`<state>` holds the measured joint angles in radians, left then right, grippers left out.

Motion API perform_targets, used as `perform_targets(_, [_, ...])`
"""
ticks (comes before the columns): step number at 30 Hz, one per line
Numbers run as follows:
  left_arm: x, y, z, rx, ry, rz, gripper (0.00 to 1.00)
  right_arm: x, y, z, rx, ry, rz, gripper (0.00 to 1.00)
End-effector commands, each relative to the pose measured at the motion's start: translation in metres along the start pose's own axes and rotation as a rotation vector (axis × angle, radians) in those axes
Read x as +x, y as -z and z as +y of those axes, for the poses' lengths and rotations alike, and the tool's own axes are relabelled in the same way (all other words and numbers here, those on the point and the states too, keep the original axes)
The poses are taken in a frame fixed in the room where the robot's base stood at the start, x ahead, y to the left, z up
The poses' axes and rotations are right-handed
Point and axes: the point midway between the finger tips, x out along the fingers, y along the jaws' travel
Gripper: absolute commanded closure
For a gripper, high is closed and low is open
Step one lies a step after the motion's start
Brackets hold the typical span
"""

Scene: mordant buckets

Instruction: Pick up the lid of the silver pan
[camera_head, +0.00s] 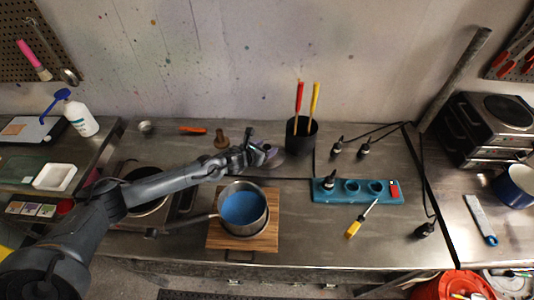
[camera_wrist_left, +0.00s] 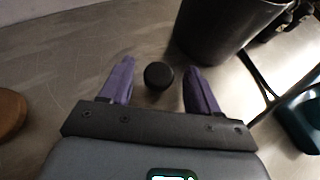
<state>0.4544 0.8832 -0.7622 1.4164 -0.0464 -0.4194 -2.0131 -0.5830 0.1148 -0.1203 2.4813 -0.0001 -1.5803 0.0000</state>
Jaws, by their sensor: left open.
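The silver pan (camera_head: 265,222) stands on a wooden board, with blue liquid inside and its handle pointing left. A grey round lid (camera_head: 275,163) lies flat on the worktop behind the pan, partly hidden by my left gripper (camera_head: 265,150). In the left wrist view, the lid's black knob (camera_wrist_left: 158,76) sits between the two purple fingers of the left gripper (camera_wrist_left: 158,88). The fingers are open, with a gap on each side of the knob. My right gripper is in neither view.
A black cup (camera_head: 301,142) with red- and yellow-handled tools stands close right of the lid. A wooden object (camera_head: 221,140) stands left of it. A teal holder (camera_head: 350,190) lies right of the wooden board (camera_head: 230,243).

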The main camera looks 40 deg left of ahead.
Motion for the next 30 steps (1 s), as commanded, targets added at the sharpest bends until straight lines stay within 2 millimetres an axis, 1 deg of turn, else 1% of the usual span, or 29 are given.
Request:
perform_targets(1, [0.006, 0.000, 0.000, -0.001, -0.001, -0.001, 0.38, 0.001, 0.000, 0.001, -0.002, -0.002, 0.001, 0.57])
perform_targets(3, [0.011, 0.000, 0.000, -0.001, -0.001, -0.001, 0.38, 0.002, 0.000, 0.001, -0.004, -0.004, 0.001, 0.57])
perform_targets(6, [0.015, 0.000, 0.000, 0.000, 0.000, 0.000, 0.38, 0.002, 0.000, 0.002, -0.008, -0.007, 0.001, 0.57])
perform_targets(14, [0.016, 0.000, 0.000, 0.001, 0.000, 0.000, 0.38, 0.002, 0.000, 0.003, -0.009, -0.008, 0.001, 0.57])
perform_targets(25, [0.016, 0.000, 0.000, 0.000, -0.001, 0.000, 0.95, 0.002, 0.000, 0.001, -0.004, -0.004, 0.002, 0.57])
perform_targets(26, [0.016, -0.001, 0.001, 0.000, -0.001, -0.001, 0.97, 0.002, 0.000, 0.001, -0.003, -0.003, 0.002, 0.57])
perform_targets(30, [0.016, -0.001, 0.001, 0.000, -0.001, -0.001, 0.97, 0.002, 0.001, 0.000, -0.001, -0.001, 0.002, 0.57])
